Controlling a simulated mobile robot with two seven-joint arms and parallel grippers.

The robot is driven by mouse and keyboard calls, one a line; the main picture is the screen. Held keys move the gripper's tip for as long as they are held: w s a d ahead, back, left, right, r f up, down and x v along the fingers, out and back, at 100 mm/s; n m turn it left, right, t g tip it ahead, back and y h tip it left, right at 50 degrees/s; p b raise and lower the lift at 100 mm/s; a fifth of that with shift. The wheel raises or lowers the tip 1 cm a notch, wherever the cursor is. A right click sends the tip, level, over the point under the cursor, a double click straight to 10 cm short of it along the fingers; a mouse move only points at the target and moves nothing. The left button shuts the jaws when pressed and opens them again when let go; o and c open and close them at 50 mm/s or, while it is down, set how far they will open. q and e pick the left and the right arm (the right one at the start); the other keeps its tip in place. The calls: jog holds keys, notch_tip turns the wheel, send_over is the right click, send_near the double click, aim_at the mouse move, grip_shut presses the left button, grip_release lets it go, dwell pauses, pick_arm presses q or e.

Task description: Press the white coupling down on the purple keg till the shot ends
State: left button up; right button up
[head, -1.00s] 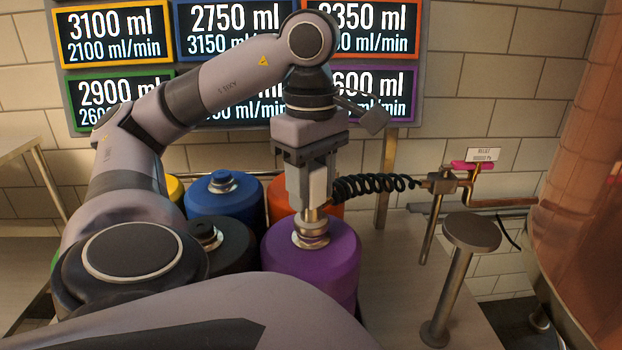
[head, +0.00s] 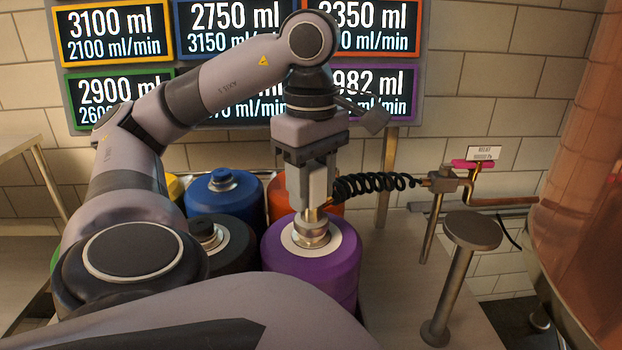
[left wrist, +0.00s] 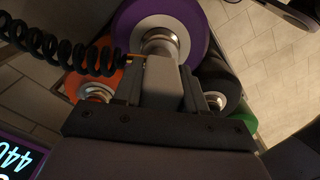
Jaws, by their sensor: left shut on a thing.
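The purple keg (head: 310,280) stands at the front of the keg group, with a pale collar and a metal neck on top. The white coupling (head: 319,185) is upright over it, its metal lower end meeting the neck, with a black coiled hose (head: 372,184) on its right side. My left gripper (head: 308,190) points down above the keg and is shut on the coupling. The left wrist view also shows the coupling (left wrist: 163,80) in line with the neck of the purple keg (left wrist: 124,32). My right gripper is in neither view.
Blue (head: 222,192), dark (head: 226,255) and orange (head: 331,217) kegs stand close around the purple one. The purple-framed readout (head: 385,84), partly hidden, ends in 982 ml. A round-topped post (head: 472,232) and a copper vessel (head: 580,190) are at the right.

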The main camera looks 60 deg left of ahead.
aim_at(312, 165)
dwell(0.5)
pick_arm(q)
notch_tip(312, 165, up, 2)
jog(key=shift+r+p, duration=0.2)
jog(key=shift+p, duration=1.05)
jog(key=shift+r+p, duration=0.4)
jog(key=shift+r, duration=0.1)
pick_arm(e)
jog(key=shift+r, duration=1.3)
